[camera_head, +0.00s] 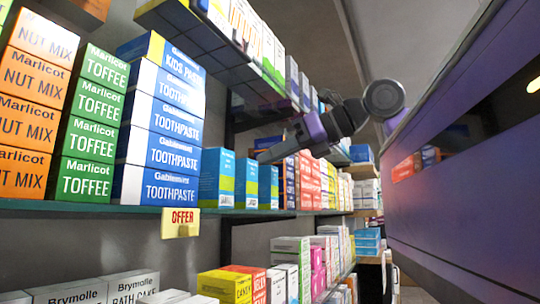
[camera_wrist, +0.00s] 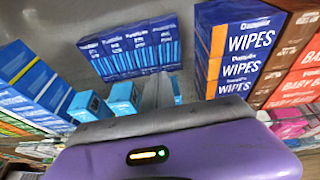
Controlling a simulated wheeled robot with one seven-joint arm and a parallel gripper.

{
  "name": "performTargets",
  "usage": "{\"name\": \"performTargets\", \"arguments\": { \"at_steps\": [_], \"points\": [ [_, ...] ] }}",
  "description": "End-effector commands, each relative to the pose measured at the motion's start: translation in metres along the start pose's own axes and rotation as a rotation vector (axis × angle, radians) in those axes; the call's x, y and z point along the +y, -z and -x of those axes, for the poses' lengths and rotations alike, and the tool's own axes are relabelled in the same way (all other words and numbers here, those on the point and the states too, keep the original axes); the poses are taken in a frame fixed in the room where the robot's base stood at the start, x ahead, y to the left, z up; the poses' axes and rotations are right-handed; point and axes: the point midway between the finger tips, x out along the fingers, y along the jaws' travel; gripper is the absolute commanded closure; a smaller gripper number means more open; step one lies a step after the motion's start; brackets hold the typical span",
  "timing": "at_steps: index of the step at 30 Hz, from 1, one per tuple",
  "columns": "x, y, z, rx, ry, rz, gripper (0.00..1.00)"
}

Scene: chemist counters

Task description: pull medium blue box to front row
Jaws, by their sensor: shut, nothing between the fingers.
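Medium blue boxes with a yellow-green lower part stand on the middle shelf in the head view: a larger-looking one (camera_head: 216,178) beside the toothpaste stack, then two more, the middle one (camera_head: 246,182) and the right one (camera_head: 268,187). In the wrist view, blue boxes show left of my fingers (camera_wrist: 88,106) (camera_wrist: 125,97), and a sliver of blue shows to their right. My gripper (camera_head: 263,157) points left into the shelf, near the tops of the right boxes. Its fingers (camera_wrist: 160,88) are shut and empty. Whether they touch a box cannot be told.
The toothpaste stack (camera_head: 165,125) stands left of the blue boxes. In the wrist view, a wipes stack (camera_wrist: 240,48) stands close on the right and dark blue boxes (camera_wrist: 130,48) stand beyond the fingers. An upper shelf (camera_head: 215,60) hangs above. The offer tag (camera_head: 181,222) sticks out below.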

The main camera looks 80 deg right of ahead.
Motion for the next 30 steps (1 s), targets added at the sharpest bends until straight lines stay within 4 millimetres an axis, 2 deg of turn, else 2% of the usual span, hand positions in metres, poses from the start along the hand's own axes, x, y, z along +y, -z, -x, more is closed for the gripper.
{"name": "performTargets", "arguments": {
  "at_steps": [9, 24, 30],
  "points": [
    [-0.002, -0.007, -0.004, 0.010, -0.007, 0.000, 1.00],
    [-0.002, 0.023, 0.088, 0.003, -0.003, 0.001, 1.00],
    [-0.002, 0.030, 0.106, 0.004, -0.005, 0.002, 1.00]
  ]
}}
